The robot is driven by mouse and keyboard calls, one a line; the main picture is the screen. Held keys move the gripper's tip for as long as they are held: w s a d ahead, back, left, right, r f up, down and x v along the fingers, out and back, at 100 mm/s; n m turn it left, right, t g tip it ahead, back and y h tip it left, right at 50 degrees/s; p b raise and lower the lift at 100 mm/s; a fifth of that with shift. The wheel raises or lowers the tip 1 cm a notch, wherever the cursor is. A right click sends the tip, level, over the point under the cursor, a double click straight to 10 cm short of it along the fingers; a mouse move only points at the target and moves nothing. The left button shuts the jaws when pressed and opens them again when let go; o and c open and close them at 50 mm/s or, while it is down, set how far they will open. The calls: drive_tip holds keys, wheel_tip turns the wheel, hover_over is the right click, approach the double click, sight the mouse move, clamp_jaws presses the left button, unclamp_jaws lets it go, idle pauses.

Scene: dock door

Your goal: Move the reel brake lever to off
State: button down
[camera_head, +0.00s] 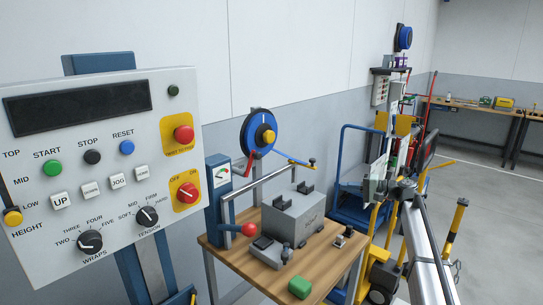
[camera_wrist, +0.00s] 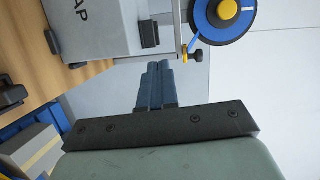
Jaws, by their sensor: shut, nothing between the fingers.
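The blue reel (camera_head: 257,134) with a yellow hub is mounted by the wall, behind the strapping machine. A small red part (camera_head: 252,157) shows at its lower left edge; I cannot tell whether it is the brake lever. A separate lever with a red ball (camera_head: 249,230) sticks out from the blue gauge post (camera_head: 217,190). No off mark is readable on either. My gripper (camera_wrist: 155,72) is shut and empty in the wrist view, its fingers apart from the reel (camera_wrist: 222,14), which is at the upper right.
A metal bar with a black knob (camera_wrist: 196,56) lies close to my fingers in the wrist view. A control panel (camera_head: 105,200) fills the left. Open floor (camera_head: 490,220) is at right.

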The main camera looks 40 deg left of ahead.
sight(260, 154)
drive_tip(key=s+a+r+n+g+h, duration=0.1)
drive_tip(key=s+a+r+n+g, duration=0.3)
drive_tip(key=a+r, duration=0.7)
drive_tip(key=s+a+g, duration=0.1)
drive_tip(key=s+a, duration=0.1)
drive_tip(key=a, duration=0.1)
drive_tip(key=shift+s+a+r+g, duration=0.2)
drive_tip(key=shift+r+g, duration=0.1)
drive_tip(key=shift+r, duration=0.1)
drive_tip(key=s+d+x, duration=0.1)
drive_tip(key=s+x, duration=0.1)
drive_tip(key=x, duration=1)
drive_tip(key=shift+s+f, duration=0.2)
drive_tip(key=shift+s, duration=0.25)
drive_tip(key=shift+s+r, duration=0.1)
drive_tip(key=shift+s+r+n+h, duration=0.15)
drive_tip(key=shift+n+h, duration=0.15)
